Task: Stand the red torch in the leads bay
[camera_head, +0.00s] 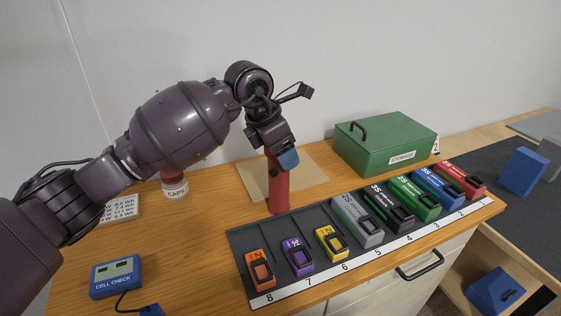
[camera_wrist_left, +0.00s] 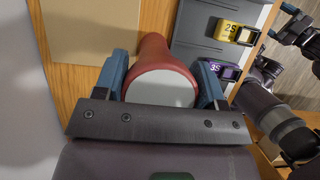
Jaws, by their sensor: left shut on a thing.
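The red torch (camera_head: 279,192) is upright behind the dark battery tray (camera_head: 238,240), near its back edge. My left gripper (camera_head: 286,160) is shut on its upper part from above, with blue fingers on either side. In the left wrist view the torch (camera_wrist_left: 152,48) sits between both fingers, its pale round end facing the camera. I cannot tell whether its foot touches the tabletop. No bay marked for leads can be made out.
Numbered tray slots hold several batteries, including orange (camera_head: 260,270), purple (camera_head: 298,256) and yellow (camera_head: 331,243) ones. A green storage box (camera_head: 385,148) stands behind. A tan board (camera_head: 310,172) lies behind the torch. A caps jar (camera_head: 175,188) and blue cell checker (camera_head: 116,277) are at left.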

